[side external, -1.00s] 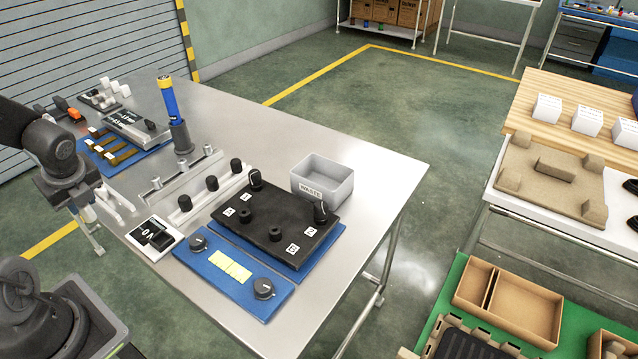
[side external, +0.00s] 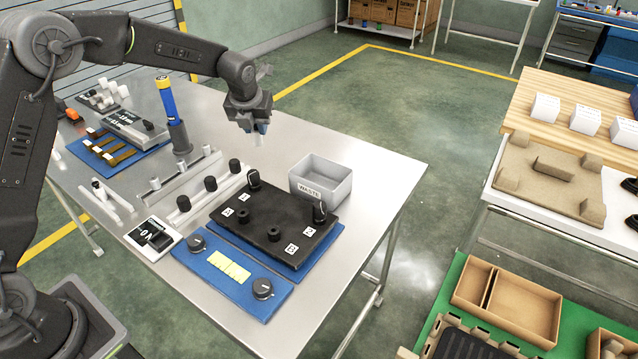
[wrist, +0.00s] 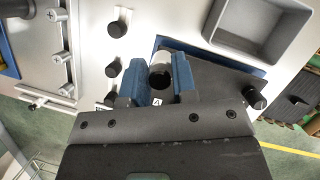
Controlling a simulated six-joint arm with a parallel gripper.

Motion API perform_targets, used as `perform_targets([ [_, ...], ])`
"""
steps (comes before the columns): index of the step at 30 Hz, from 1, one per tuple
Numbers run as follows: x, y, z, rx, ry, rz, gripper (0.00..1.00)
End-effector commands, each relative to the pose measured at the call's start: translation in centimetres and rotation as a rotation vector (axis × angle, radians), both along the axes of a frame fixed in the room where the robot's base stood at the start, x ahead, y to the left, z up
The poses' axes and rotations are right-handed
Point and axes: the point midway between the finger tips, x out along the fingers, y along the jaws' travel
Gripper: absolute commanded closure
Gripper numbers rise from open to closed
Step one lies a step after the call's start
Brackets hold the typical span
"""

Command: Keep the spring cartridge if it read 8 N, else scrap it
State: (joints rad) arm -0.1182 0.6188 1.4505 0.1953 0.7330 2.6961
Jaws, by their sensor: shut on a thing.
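My gripper (side external: 260,130) is shut on the spring cartridge, a pale cylinder (side external: 258,141) pointing down from the fingers, above the bench at its far side. In the wrist view the cartridge (wrist: 161,61) shows between the blue fingertips, with a dark round end. The grey bin marked WASTE (side external: 336,201) stands to the right of the gripper and below it; in the wrist view its rim (wrist: 212,20) is at the top right. The bin's visible inside looks empty. A white gauge with a black display (side external: 152,238) sits at the near left; its reading is not clear.
A rail with black-capped posts (side external: 210,184) and one with silver posts (side external: 182,165) lie left of the black fixture plate (side external: 262,215). A blue-and-yellow tool (side external: 168,100) stands upright in a holder. A blue panel with knobs (side external: 225,275) is in front.

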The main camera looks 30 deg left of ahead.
Motion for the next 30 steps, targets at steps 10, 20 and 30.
perform_targets([
  [10,6.5,-12.3,-1.9,-0.009,-0.018,-0.358,1.00],
  [20,7.4,-15.4,-3.0,-0.011,-0.023,-0.446,1.00],
  [30,7.4,-15.3,-6.8,-0.011,-0.023,-0.444,1.00],
])
